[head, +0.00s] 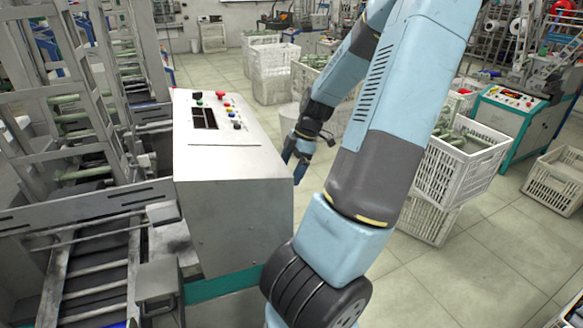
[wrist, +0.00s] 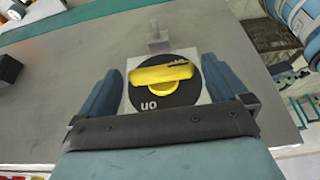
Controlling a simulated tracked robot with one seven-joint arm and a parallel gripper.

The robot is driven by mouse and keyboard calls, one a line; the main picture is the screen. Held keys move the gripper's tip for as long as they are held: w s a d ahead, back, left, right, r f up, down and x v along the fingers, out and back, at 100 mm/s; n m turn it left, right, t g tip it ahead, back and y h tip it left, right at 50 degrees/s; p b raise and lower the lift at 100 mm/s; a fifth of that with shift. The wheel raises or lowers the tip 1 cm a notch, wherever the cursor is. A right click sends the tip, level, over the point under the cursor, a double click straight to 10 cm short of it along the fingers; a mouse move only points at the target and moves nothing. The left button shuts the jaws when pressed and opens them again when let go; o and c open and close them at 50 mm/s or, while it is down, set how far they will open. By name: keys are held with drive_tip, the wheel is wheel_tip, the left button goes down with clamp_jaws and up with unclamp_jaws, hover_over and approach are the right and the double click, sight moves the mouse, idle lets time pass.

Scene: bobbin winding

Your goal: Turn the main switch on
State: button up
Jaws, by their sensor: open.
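The main switch shows in the wrist view as a yellow rotary handle (wrist: 160,73) on a black disc (wrist: 146,93) with a pale square plate. The word "ON" is upside down near the disc's lower edge. The handle lies nearly crosswise, tilted slightly, with a dark mark near its right end. My gripper (wrist: 163,76) is open, one finger on each side of the switch. Whether the fingers touch it I cannot tell. In the head view my gripper (head: 294,160) is beside the right side of the grey cabinet (head: 235,215), which hides the switch.
A control panel with coloured buttons (head: 220,95) tops the cabinet. A small metal bracket (wrist: 158,40) sits beyond the switch. White crates (head: 455,170) stand to the right of my arm. Winding frames (head: 75,110) fill the left. Some floor is clear at lower right.

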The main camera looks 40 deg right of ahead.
drive_tip(key=shift+c, duration=0.5)
drive_tip(key=c, duration=0.7)
drive_tip(key=shift+d, duration=0.1)
drive_tip(key=shift+c, duration=0.2)
